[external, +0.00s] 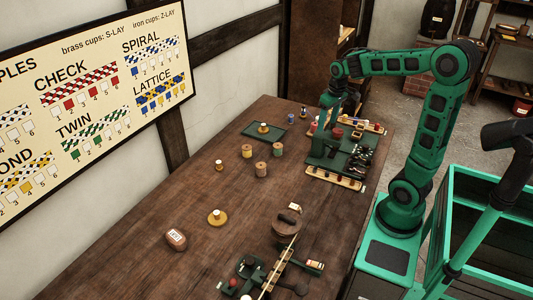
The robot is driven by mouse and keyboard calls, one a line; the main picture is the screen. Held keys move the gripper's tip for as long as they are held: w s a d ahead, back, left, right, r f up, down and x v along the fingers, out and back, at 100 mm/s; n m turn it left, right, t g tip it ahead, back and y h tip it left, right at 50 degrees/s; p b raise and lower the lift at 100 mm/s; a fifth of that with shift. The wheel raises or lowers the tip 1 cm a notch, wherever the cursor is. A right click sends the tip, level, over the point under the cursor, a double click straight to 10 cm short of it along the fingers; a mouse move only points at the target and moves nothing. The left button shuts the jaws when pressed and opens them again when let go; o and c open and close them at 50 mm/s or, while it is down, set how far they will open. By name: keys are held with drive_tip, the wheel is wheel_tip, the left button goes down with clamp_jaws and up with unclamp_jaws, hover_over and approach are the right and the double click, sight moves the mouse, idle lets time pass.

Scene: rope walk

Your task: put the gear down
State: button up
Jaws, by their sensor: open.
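My gripper (319,127) points down at the far right end of the wooden table, over the left part of a dark green machine base (343,160). Its fingertips are small and merge with the green parts around them. I see no gear held in the gripper, and its jaws are open. Dark, small parts (361,156) are crowded on the right of the base. I cannot tell which of the parts here is the gear; it may be hidden by my gripper or too small to make out.
Wooden strips with cups (335,178) edge the base. Several thread spools (261,169) and a green tray (263,131) stand to its left. A brown weight (176,239) and a second green device (262,276) are nearer.

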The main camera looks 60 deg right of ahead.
drive_tip(key=s+a+f+m, duration=0.1)
drive_tip(key=s+a+f, duration=0.1)
drive_tip(key=s, duration=0.9)
drive_tip(key=s+a+f+m+g+y, duration=0.1)
drive_tip(key=s+a, duration=0.3)
drive_tip(key=s, duration=0.7)
drive_tip(key=shift+s+a+f+m+g, duration=0.2)
drive_tip(key=shift+a+f+m+g, duration=0.15)
drive_tip(key=shift+f, duration=0.5)
drive_tip(key=shift+w+f, duration=0.25)
drive_tip(key=shift+w, duration=0.4)
